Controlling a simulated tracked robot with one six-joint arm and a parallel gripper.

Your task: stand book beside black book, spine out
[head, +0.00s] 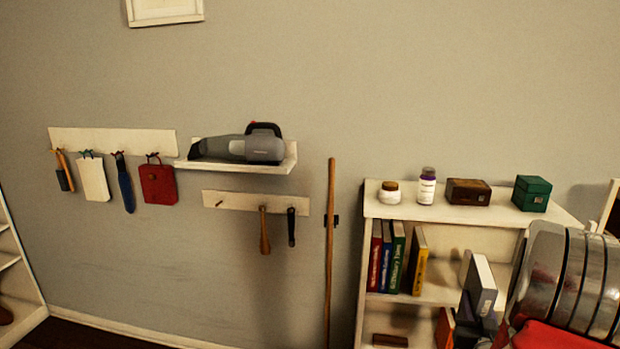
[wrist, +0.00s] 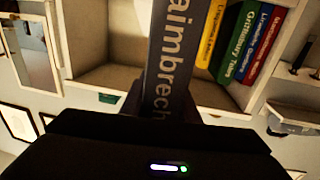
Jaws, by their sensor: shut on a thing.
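A grey book (head: 482,285) with pale lettering on its spine is held upright, slightly tilted, in front of the white bookcase's shelf opening. In the wrist view the grey book (wrist: 168,60) rises from my gripper (wrist: 160,108), spine towards the camera. My gripper (head: 470,318) is shut on its lower part; the fingertips are mostly hidden. Red, blue, green and yellow books stand left on the shelf; the yellow book (head: 418,262) is rightmost and leans. In the wrist view the yellow book (wrist: 209,35) is apart from the grey one. I cannot pick out a black book.
The white bookcase (head: 400,208) has jars and boxes on top, including a green box (head: 531,193). The shelf is bare right of the yellow book. A wooden pole (head: 331,250) stands left of the bookcase. A handheld vacuum (head: 240,146) rests on a wall shelf.

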